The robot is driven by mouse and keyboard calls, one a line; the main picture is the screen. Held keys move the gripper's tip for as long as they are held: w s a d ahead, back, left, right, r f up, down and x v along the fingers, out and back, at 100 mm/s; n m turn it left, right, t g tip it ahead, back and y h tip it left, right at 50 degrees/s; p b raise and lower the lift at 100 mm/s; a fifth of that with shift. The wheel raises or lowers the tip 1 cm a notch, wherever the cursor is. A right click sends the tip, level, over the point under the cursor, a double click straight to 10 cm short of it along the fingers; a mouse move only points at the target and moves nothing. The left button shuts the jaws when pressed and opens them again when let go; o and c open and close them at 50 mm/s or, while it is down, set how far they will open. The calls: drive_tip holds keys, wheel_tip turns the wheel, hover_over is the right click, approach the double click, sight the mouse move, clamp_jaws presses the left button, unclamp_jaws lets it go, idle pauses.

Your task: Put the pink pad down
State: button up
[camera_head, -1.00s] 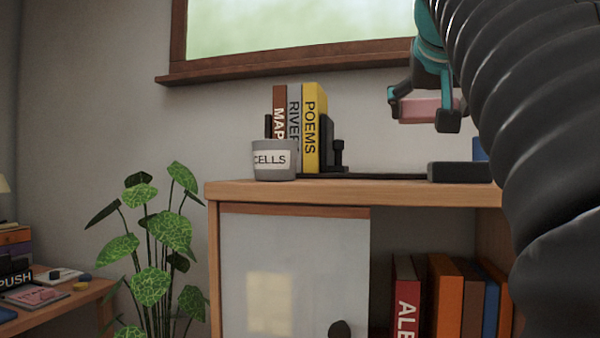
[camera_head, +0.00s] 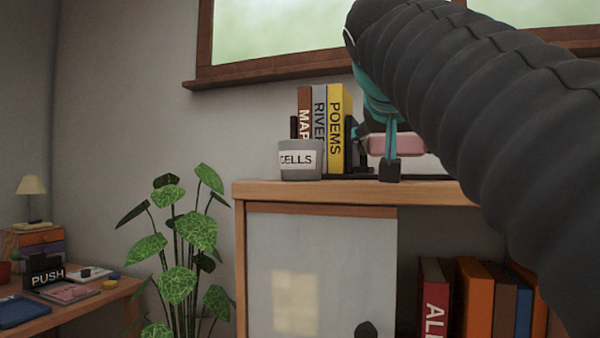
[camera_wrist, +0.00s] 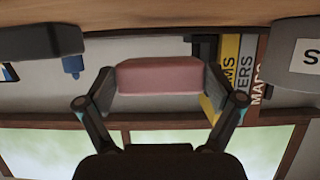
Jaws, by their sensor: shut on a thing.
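The pink pad (camera_head: 396,145) is a small rounded block, held above the wooden cabinet top (camera_head: 275,190) in the head view. My gripper (camera_head: 385,155) is shut on it, just right of the upright books. In the wrist view the pink pad (camera_wrist: 160,76) sits between the two fingers of my gripper (camera_wrist: 160,84), one at each end. The wrist picture is upside down, with the cabinet top along its upper edge. My arm hides the right part of the cabinet top in the head view.
A grey cup labelled CELLS (camera_head: 301,160) and upright books (camera_head: 338,127) stand left of my gripper. A dark box (camera_wrist: 38,43) and a blue bottle (camera_wrist: 73,66) show in the wrist view. A plant (camera_head: 185,240) and a desk (camera_head: 95,300) are at left.

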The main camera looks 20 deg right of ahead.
drive_tip(key=shift+f+b, duration=0.55)
drive_tip(key=shift+f, duration=1.45)
drive_tip(key=o, duration=1.2)
drive_tip(key=shift+f, duration=0.1)
drive_tip(key=shift+c, duration=0.2)
drive_tip(key=v, duration=1.2)
drive_tip(key=shift+a, duration=0.1)
